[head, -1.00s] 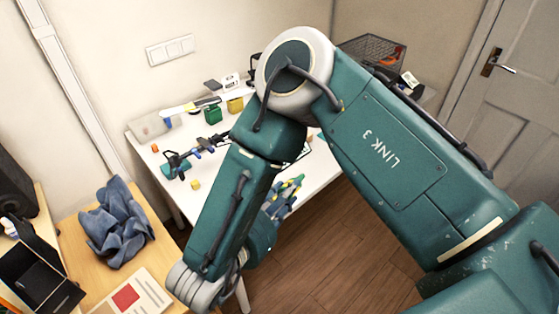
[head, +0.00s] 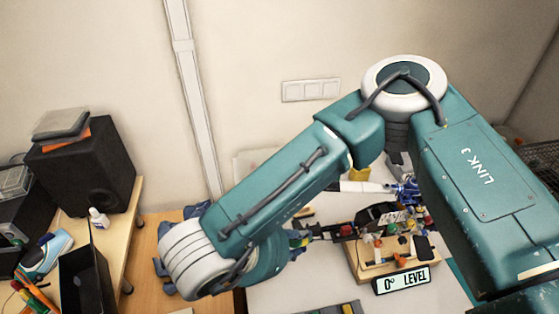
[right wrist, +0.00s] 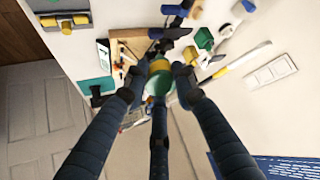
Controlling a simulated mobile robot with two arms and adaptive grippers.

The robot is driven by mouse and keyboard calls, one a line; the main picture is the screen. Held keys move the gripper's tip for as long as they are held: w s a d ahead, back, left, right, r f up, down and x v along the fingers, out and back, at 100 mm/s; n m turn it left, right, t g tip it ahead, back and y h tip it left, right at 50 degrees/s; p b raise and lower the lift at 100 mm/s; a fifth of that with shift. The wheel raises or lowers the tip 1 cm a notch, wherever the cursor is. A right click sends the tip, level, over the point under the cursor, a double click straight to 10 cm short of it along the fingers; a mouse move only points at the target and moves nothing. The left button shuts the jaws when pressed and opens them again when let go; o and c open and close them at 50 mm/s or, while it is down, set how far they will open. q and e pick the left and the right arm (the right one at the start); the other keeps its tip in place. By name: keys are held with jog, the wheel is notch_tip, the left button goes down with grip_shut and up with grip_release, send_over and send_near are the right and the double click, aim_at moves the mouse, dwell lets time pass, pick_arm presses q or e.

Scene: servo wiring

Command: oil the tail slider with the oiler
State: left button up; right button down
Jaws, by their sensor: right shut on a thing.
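My right gripper (right wrist: 160,75) has its three dark fingers closed around a small green and pale yellow thing, which looks like the oiler (right wrist: 159,83). The fingers hide much of it. In the head view this gripper (head: 300,238) shows only in part, below my forearm and at the left end of a dark, thin assembly (head: 333,232) with a red part. I cannot pick out the tail slider for sure, nor tell whether the oiler touches anything. My left gripper is not in view.
A black speaker (head: 85,165) and an open black box (head: 84,285) are at the left. My right arm covers much of the table.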

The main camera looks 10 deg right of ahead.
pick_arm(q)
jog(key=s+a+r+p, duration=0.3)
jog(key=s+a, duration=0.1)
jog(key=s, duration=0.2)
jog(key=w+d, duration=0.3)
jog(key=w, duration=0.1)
pick_arm(e)
jog(key=w+r+g+y, duration=0.5)
jog(key=w+r+y, duration=0.2)
jog(key=w+r, duration=0.2)
pick_arm(q)
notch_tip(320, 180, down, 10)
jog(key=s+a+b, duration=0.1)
jog(key=b, duration=0.9)
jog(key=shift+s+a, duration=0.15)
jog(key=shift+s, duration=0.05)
pick_arm(e)
notch_tip(320, 180, down, 10)
jog(key=shift+s+a+r, duration=0.15)
jog(key=shift+s+r, duration=0.05)
pick_arm(q)
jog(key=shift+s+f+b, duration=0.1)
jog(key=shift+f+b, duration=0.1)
jog(key=shift+b, duration=0.25)
